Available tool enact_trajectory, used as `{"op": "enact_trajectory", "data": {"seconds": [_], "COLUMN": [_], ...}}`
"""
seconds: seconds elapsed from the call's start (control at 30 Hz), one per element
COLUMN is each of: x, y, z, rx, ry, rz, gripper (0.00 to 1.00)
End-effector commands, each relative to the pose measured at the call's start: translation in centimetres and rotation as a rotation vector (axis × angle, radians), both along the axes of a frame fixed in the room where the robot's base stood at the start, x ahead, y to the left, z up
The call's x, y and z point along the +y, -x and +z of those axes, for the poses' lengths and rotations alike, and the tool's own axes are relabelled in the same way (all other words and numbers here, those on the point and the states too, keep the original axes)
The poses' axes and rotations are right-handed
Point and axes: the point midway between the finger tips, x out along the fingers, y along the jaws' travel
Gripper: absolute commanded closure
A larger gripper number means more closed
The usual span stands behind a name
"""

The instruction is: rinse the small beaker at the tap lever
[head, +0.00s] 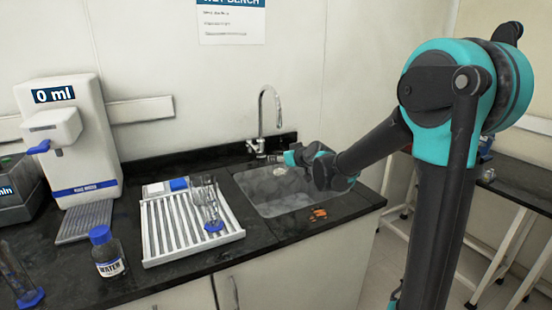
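The tap (262,112) is a tall silver gooseneck at the back edge of the sink (285,208). Its lever cannot be made out clearly; the tap's base (257,147) sits close to my gripper. My gripper (272,158) reaches in from the right over the back of the sink, its tip beside or in front of the tap base. It is small and dark here, so I cannot tell whether it touches the tap or how its fingers stand.
A water bottle (107,255), another blue-footed cylinder (28,297) and a white dispenser reading 0 ml (85,150) stand further left. Orange bits (318,214) lie at the sink's front edge.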

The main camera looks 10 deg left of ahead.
Motion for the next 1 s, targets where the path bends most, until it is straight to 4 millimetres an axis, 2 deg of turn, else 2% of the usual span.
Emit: {"op": "enact_trajectory", "data": {"seconds": [0.57, 1.0], "x": [0.0, -0.5], "y": [0.0, 2.7], "z": [0.0, 2.1], "rx": [0.000, -0.001], "ry": [0.000, 0.001], "rz": [0.000, 0.000], "gripper": [0.83, 0.83]}}
